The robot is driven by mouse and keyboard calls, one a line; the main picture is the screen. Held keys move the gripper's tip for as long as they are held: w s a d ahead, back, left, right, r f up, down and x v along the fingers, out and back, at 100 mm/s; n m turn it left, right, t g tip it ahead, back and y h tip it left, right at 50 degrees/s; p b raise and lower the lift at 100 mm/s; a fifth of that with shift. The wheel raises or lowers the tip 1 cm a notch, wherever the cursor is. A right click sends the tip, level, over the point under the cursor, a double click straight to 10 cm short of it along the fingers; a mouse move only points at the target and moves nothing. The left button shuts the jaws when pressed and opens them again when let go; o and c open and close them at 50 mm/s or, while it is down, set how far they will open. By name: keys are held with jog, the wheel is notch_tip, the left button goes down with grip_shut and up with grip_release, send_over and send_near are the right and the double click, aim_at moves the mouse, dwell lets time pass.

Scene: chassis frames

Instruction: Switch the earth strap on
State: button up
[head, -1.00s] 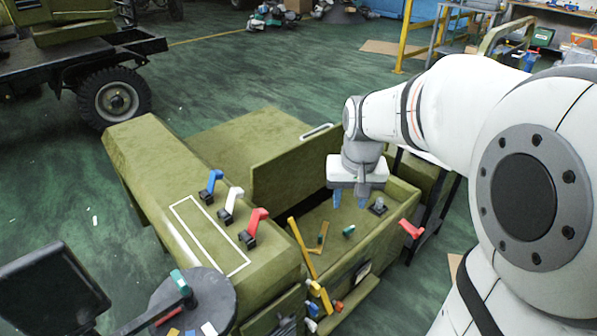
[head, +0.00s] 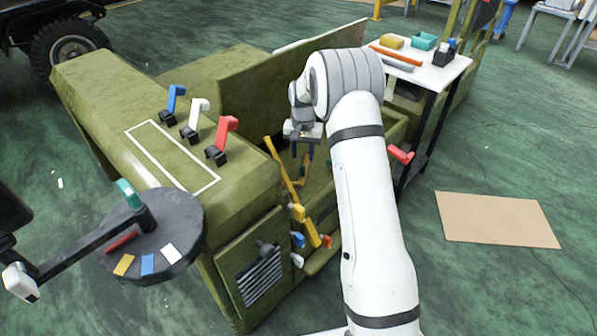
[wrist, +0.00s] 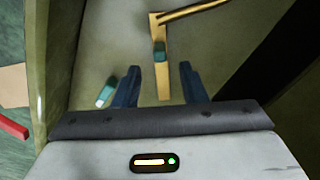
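My gripper (head: 302,152) points down into the green bay, its blue fingers apart. In the wrist view my gripper (wrist: 160,85) is open and empty. A yellow strip with a teal knob (wrist: 160,52) lies below and beyond the fingertips, between them in the picture. A second teal-and-white piece (wrist: 106,93) lies left of the fingers. Blue (head: 175,98), white (head: 197,115) and red (head: 226,133) levers stand on the green console. A red handle (head: 400,154) sticks out at the bay's right side. No readable label shows which part is the earth strap.
A long yellow lever (head: 281,168) leans at the bay's front left. Yellow, orange and blue handles (head: 310,232) stick out below it. A round dark panel (head: 180,215) stands at front left. A white-topped table (head: 440,72) stands behind right. Floor at right is open around a cardboard sheet (head: 498,219).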

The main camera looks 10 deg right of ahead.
aim_at(303, 166)
notch_tip(303, 166, down, 7)
jog(key=shift+r+b, duration=0.1)
jog(key=shift+b, duration=0.8)
jog(key=shift+c, duration=0.2)
grip_shut()
